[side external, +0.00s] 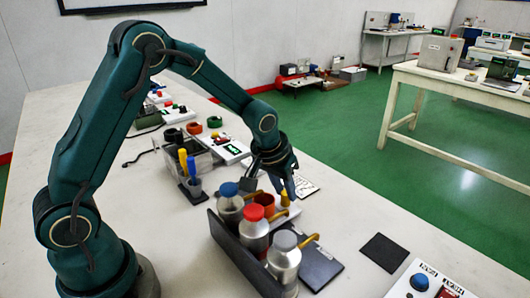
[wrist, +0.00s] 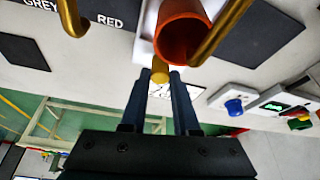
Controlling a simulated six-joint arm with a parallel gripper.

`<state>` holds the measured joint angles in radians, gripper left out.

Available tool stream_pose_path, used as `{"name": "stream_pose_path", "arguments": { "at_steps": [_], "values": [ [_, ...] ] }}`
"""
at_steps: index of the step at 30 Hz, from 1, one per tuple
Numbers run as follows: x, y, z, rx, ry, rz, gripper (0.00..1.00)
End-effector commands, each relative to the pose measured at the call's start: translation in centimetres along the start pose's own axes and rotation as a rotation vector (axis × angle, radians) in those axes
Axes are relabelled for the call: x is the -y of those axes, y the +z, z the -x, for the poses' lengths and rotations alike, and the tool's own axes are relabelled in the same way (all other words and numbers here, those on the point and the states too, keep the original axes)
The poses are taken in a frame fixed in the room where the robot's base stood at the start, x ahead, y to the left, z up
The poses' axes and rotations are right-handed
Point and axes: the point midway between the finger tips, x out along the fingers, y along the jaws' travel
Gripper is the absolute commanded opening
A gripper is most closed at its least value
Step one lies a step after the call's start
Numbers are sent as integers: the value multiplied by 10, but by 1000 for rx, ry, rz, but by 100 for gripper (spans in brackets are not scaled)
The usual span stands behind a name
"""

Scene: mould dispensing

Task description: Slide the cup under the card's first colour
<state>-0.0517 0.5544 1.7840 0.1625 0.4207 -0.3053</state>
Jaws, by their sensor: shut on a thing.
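An orange-brown cup (side external: 265,200) stands on a white base in front of the bottles. In the wrist view the cup (wrist: 182,35) shows its open mouth between two brass spouts, the right one (wrist: 224,28) crossing its rim. A yellow peg (wrist: 160,72) rises beside the cup. My gripper (wrist: 160,78) is shut on this peg, also seen in the side view (side external: 289,192). Bottles with blue (side external: 229,190), red (side external: 254,213) and grey (side external: 284,241) caps stand in a row. The white card (side external: 306,187) lies beyond my gripper; its print is unreadable.
A black square mat (side external: 384,252) and a button panel (side external: 425,285) are at the right. A clear bin (side external: 190,155) and a tool holder with yellow and blue handles stand behind.

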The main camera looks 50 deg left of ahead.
Motion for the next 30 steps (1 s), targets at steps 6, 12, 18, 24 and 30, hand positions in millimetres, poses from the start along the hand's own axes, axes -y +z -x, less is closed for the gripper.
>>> {"name": "stream_pose_path", "arguments": {
  "at_steps": [6, 12, 18, 24, 30],
  "values": [
    [-42, 9, 4, 1, 1, -5, 0],
    [-62, 13, 6, 1, 0, -1, 0],
    [-68, 14, 7, 1, 0, 3, 0],
    [-68, 14, 7, 1, 0, 4, 0],
    [-68, 14, 6, 0, 0, 4, 59]
  ]
}}
